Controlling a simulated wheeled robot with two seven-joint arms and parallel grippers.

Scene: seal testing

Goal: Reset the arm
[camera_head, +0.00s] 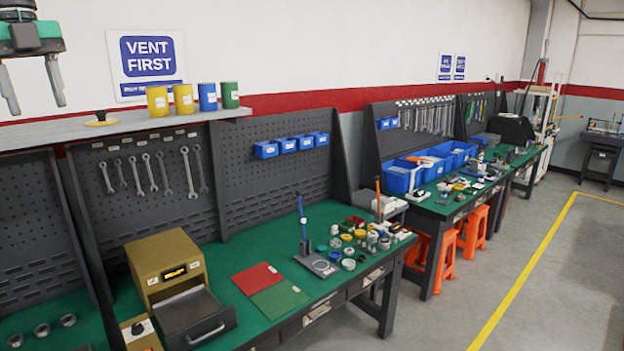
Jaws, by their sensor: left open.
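My left gripper (32,85) hangs at the upper left of the head view, pointing down. Its two grey fingers are spread apart with nothing between them. It appears in front of the white wall, to the left of the "VENT FIRST" sign (149,58). My right gripper does not show in this view.
A shelf (60,131) holds yellow, blue and green cans (208,97). Below, the green workbench (250,255) carries a brown box with an open drawer (195,318), a red and green mat (270,290), a stand (318,264) and small parts. The floor at right is clear.

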